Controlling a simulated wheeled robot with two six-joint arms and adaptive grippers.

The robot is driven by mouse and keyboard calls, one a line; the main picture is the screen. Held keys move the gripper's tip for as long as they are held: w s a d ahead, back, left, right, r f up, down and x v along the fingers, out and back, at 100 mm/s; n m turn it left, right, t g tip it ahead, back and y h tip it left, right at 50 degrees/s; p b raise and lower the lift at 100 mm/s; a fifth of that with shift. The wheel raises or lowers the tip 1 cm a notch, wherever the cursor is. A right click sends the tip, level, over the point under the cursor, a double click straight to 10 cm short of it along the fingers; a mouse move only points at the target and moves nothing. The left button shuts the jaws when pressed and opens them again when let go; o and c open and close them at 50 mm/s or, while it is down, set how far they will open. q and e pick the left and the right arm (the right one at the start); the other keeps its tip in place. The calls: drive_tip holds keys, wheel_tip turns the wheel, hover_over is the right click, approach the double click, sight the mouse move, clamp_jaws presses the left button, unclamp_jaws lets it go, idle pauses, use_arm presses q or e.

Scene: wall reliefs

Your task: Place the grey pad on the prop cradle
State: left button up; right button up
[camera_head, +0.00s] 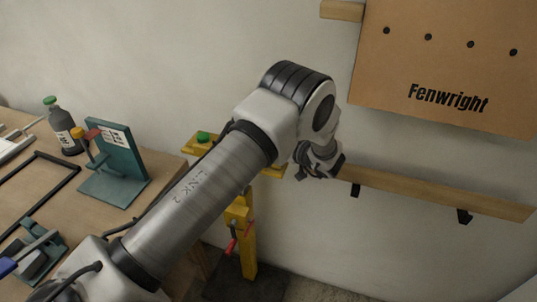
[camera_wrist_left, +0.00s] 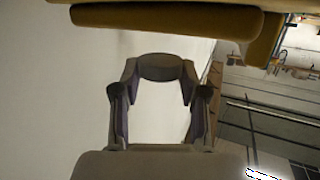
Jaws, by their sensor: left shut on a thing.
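My left gripper (camera_head: 318,168) hangs below the bent wrist, in front of the wall. In the left wrist view its fingers (camera_wrist_left: 160,80) are shut on a dark grey, rounded pad (camera_wrist_left: 160,67), held between the tips. I cannot make out the pad in the head view. The yellow prop (camera_head: 246,245) stands beside the bench, with a red handle. Its yellow top (camera_head: 190,146) carries a small green piece (camera_head: 203,137) and is partly hidden behind my arm. Yellow bars (camera_wrist_left: 165,18) cross the top of the left wrist view, apart from the pad. My right gripper is not in view.
A brown "Fenwright" panel (camera_head: 440,75) is at upper right, above a wooden wall rail (camera_head: 430,190) with black brackets. The bench (camera_head: 165,172) at left holds a teal stand (camera_head: 115,165), a dark bottle (camera_head: 64,125) and a black frame (camera_head: 60,185).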

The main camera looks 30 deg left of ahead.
use_arm(q)
drive_tip(key=f+b, duration=0.2)
drive_tip(key=f, duration=0.1)
drive_tip(key=shift+w+a+b, duration=0.25)
drive_tip(key=shift+w+b, duration=0.15)
drive_tip(key=shift+f, duration=0.2)
drive_tip(key=shift+w, duration=0.2)
drive_tip(key=shift+s+f, duration=0.1)
drive_tip(key=shift+s, duration=0.05)
drive_tip(key=o, duration=0.7)
